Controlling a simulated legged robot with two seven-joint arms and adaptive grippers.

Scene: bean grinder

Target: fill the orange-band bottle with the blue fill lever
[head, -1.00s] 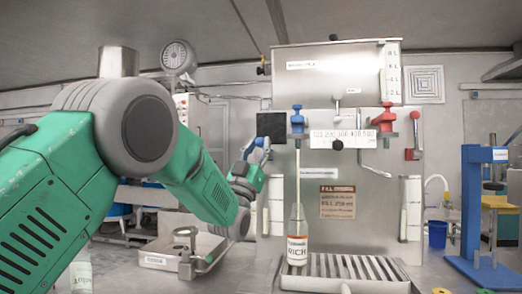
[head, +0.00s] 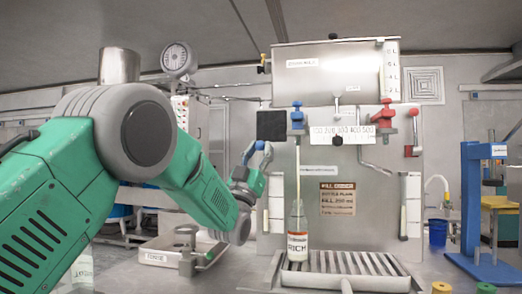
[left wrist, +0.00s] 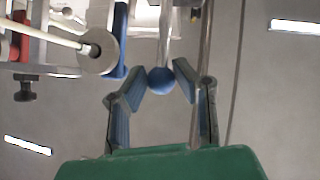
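The clear bottle (head: 298,241) with an orange-edged label stands upright on the slatted drip tray (head: 345,262), under the thin pale tube that hangs from a blue clamp (head: 297,118). My left gripper (head: 258,153) is left of the machine's front panel, at the blue ball knob of the fill lever. In the left wrist view the blue knob (left wrist: 161,80) sits between the two fingertips of my left gripper (left wrist: 158,68). The fingers are apart on either side of it, and firm contact is not visible. The bottle's fill level is unclear. My right gripper is not in view.
A steel tank (head: 335,73) tops the machine. A red clamp (head: 384,117) is to the right of the blue one. A blue press stand (head: 472,210) is at the far right. A tray (head: 165,253) with a metal tool is at left, below my arm.

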